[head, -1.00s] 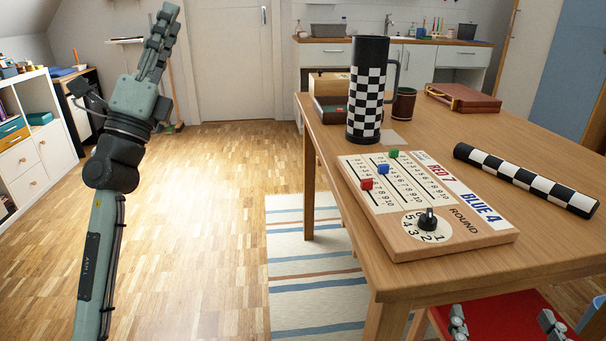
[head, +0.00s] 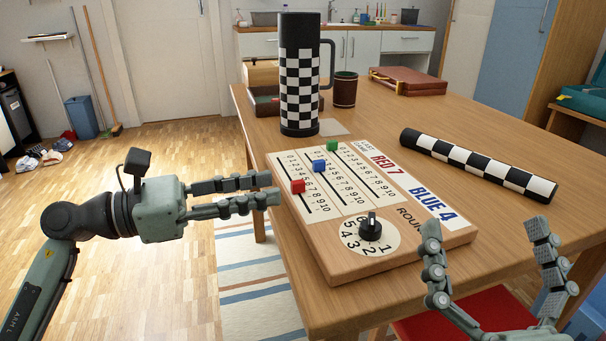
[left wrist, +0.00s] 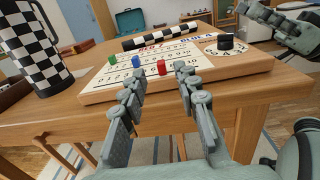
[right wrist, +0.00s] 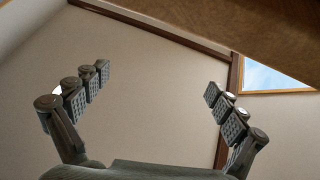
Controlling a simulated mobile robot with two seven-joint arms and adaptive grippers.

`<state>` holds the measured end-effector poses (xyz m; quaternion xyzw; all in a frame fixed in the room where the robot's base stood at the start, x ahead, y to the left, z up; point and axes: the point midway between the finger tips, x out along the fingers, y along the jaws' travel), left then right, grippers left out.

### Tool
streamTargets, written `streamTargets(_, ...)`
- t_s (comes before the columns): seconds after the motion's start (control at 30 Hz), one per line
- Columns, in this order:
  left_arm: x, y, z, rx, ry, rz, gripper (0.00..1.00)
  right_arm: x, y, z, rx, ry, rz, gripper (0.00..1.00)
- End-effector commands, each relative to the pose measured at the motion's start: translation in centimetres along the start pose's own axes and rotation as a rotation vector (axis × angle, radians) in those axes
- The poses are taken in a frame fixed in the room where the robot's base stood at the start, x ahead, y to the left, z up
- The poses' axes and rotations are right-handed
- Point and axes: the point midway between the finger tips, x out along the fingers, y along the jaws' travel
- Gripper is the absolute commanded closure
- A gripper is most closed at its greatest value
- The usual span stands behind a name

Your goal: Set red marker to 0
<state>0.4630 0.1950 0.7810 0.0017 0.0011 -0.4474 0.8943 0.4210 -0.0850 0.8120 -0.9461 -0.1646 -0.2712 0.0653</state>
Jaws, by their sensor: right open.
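The red marker (head: 298,187) is a small cube on the leftmost track of the wooden scoreboard (head: 440,240). It sits about mid-track, just above the printed 6, clear of the 0 at the far end. My left gripper (head: 274,188) is level with it, just left of the board, fingertips pointing at it with a small gap. In the left wrist view the red marker (left wrist: 161,68) shows beyond and between the parted, empty fingers (left wrist: 160,76). My right gripper (head: 487,232) is open and empty at the table's front edge; its wrist view shows only wall, window and a wooden edge.
A blue marker (head: 319,165) and green marker (head: 304,146) sit on the neighbouring tracks. A black round dial (head: 371,228) is at the near end. A checkered flask (head: 299,80) stands behind the board; a checkered roll (head: 478,165) lies to its right.

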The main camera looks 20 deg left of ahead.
Motion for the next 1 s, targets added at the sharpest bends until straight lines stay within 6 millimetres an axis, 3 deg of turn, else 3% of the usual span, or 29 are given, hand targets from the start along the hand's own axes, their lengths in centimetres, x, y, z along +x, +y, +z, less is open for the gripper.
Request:
streamTargets(0.33,5.3,0.1,0.3,-0.001,-0.005,0.001,0.69,-0.1,-0.2,1.4,0.006,-0.106,-0.003,0.04)
streamTargets(0.73,6.4,0.1,0.1,-0.002,-0.003,0.002,0.69,-0.2,-0.3,1.9,0.007,-0.13,-0.003,0.04)
streamTargets(1.0,6.3,0.1,0.1,-0.002,-0.003,0.002,1.0,-0.2,-0.3,1.9,0.007,-0.129,-0.003,0.04)
